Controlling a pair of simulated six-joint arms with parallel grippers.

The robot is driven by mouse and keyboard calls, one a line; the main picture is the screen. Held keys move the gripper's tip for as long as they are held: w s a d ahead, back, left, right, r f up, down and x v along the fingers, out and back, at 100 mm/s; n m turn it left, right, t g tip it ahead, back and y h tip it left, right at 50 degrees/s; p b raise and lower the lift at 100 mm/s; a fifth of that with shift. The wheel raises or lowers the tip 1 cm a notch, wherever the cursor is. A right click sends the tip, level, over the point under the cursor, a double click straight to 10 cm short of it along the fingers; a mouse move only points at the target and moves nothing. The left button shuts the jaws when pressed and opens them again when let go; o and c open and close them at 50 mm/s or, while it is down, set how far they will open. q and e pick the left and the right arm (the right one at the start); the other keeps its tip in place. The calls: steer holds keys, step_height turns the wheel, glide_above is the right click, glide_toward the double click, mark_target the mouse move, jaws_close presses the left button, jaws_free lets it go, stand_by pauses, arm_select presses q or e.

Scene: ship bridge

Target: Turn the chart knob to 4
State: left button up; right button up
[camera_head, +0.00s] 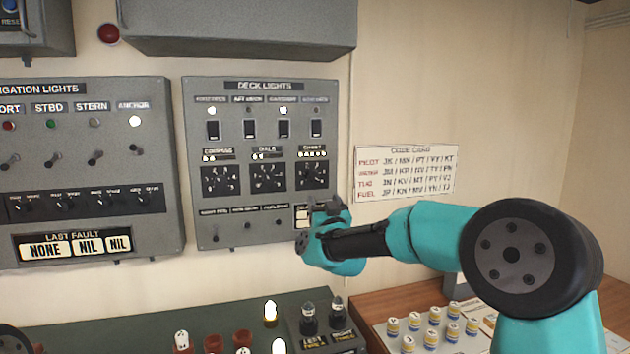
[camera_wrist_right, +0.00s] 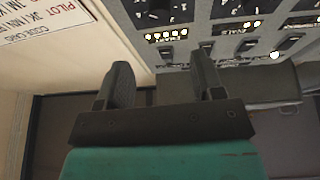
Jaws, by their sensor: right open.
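The chart knob (camera_head: 312,177) is the rightmost of three black rotary dials on the grey deck lights panel (camera_head: 262,222). Its pointer is too small to read. In the right wrist view, which is turned over, the chart knob (camera_wrist_right: 156,10) shows at the top, partly cut by the edge. My right gripper (camera_head: 318,222) is just below the chart knob in the head view and covers the panel's lower right corner. In the wrist view its two fingers (camera_wrist_right: 162,78) stand apart with nothing between them. My left gripper is not in view.
The dials knob (camera_head: 268,177) and compass knob (camera_head: 220,180) sit left of it, with switches (camera_head: 283,128) above. A code card (camera_head: 406,173) is on the wall to the right. A console (camera_head: 110,338) with lamps and a desk of small pots (camera_head: 432,340) lie below.

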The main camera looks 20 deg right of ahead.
mark_target(314, 177)
steer(key=x, duration=1.1)
steer(key=shift+r, duration=0.1)
steer(key=c, duration=0.9)
